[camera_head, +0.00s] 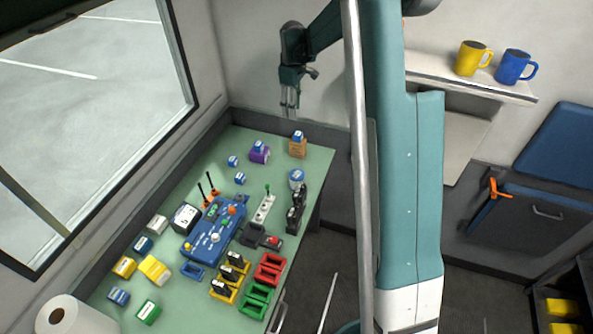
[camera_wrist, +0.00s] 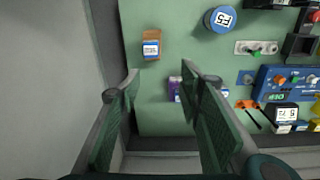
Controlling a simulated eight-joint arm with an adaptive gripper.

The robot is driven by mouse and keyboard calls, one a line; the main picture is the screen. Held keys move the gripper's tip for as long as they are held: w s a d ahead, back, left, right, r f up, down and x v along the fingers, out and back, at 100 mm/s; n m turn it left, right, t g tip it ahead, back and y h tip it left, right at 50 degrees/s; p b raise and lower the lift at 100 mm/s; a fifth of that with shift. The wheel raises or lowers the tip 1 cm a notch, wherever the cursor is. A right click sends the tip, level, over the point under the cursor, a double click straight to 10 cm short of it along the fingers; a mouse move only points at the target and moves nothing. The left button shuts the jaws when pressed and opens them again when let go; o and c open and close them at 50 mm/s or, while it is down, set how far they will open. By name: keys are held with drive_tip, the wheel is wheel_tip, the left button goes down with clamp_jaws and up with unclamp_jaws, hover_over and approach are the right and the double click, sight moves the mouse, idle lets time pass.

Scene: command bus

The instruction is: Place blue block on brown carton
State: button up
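A brown carton (camera_head: 298,150) stands at the far right end of the green table, with a small blue block (camera_head: 297,135) with a white label on top of it. In the wrist view the same brown carton (camera_wrist: 152,35) and blue block (camera_wrist: 151,48) lie ahead of the fingertips. My gripper (camera_head: 290,112) hangs in the air above the carton, apart from it. In the wrist view my gripper (camera_wrist: 160,72) has its fingers spread, with nothing between them. Other small blue blocks lie left on the table (camera_head: 232,161) (camera_head: 239,178), and one blue block (camera_head: 258,146) sits on a purple carton (camera_head: 260,156).
A round blue-topped can (camera_head: 297,177) and a dark device (camera_head: 297,205) stand nearer on the table. A blue control box (camera_head: 213,230) and several coloured blocks and trays fill the middle and front. A window is left; a shelf (camera_head: 440,72) with two mugs is right.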

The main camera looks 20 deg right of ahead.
drive_tip(key=s+a+r+m+t, duration=0.2)
drive_tip(key=s+a+r, duration=0.4)
drive_tip(key=s+r, duration=0.35)
drive_tip(key=s+a+r+m+t, duration=0.1)
drive_tip(key=s+a+r+m, duration=0.1)
drive_tip(key=s+a+r, duration=0.7)
drive_tip(key=s+a+f+m+t, duration=0.1)
drive_tip(key=s+a+m+t, duration=0.1)
drive_tip(key=s, duration=1.1)
drive_tip(key=s+a+f+m+t, duration=0.1)
drive_tip(key=s+a+f+m, duration=0.1)
drive_tip(key=s, duration=1.2)
drive_tip(key=shift+a+f+t, duration=0.3)
drive_tip(key=shift+a+t, duration=0.1)
drive_tip(key=shift+a, duration=0.05)
